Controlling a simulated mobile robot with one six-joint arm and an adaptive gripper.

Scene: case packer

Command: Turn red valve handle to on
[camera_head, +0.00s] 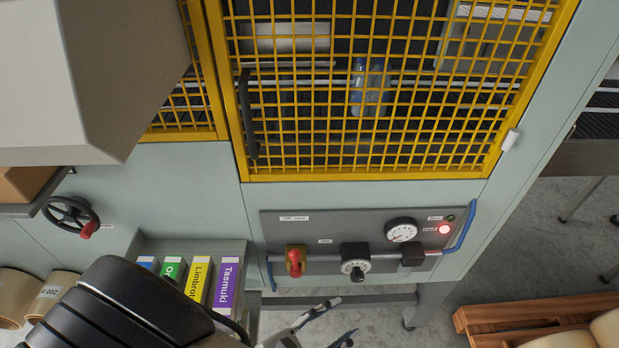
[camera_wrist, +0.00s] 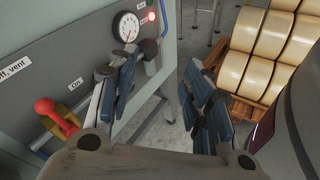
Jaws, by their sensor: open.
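The red valve handle (camera_head: 294,255) sits on a brass-yellow valve body at the lower left of the grey control panel (camera_head: 375,222). In the wrist view the red handle (camera_wrist: 46,108) is at the left, its round end pointing up and outward. A label ending in "ff, vent" (camera_wrist: 14,68) is above it and an "On" label (camera_wrist: 77,84) is to its upper right. My gripper (camera_wrist: 163,78) is open and empty, with its fingers apart, to the right of the handle and not touching it. In the head view my gripper (camera_head: 325,322) is below the panel, partly cut off.
A pressure gauge (camera_head: 401,230), a black regulator knob (camera_head: 355,268), a lit red lamp (camera_head: 444,229) and a blue hose (camera_head: 467,228) are right of the valve. A rack of labelled binders (camera_head: 200,280) stands at lower left.

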